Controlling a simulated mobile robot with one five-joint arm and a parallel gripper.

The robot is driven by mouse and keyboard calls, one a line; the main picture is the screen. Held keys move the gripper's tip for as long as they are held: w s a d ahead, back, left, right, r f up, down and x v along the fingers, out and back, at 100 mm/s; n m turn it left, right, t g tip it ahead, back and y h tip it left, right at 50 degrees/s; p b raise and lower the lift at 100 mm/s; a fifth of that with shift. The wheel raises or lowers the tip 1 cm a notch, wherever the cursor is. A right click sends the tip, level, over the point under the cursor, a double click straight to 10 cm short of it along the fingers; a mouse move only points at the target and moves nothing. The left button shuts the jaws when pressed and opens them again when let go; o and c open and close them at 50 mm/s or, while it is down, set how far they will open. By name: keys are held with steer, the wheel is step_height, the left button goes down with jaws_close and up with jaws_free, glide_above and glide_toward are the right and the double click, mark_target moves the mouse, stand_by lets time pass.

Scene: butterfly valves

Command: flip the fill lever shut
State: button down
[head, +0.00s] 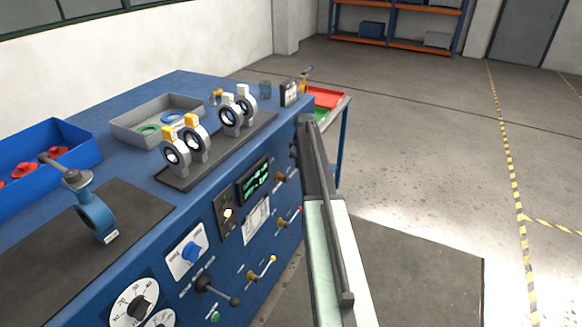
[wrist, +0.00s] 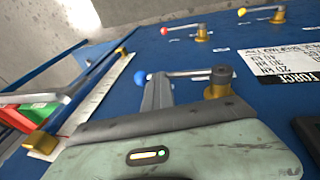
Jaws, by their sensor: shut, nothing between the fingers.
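Several small lever valves sit on the blue panel front. One has a blue knob (wrist: 140,77), a grey bar and a brass body (wrist: 217,90); in the head view its brass body (head: 281,177) shows beside my arm, its knob hidden. A red-tipped lever (head: 290,215) and a yellow-tipped lever (head: 262,268) sit lower; both also show in the wrist view. I cannot read which is the fill lever. My gripper (wrist: 157,92) is shut and empty, its fingertips close to the blue-knobbed lever's bar. I cannot tell whether they touch it.
Butterfly valves (head: 175,153) and bins stand on the bench top (head: 180,85). A red tray (head: 327,97) stands behind. Floor at right is clear.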

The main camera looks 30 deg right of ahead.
steer(key=w+d+p+v, duration=0.1)
steer(key=d+p+v, duration=0.1)
steer(key=p+v, duration=1.1)
steer(key=shift+d+r, duration=0.25)
steer(key=shift+r, duration=0.45)
steer(key=shift+w+f, duration=0.1)
steer(key=shift+w, duration=0.05)
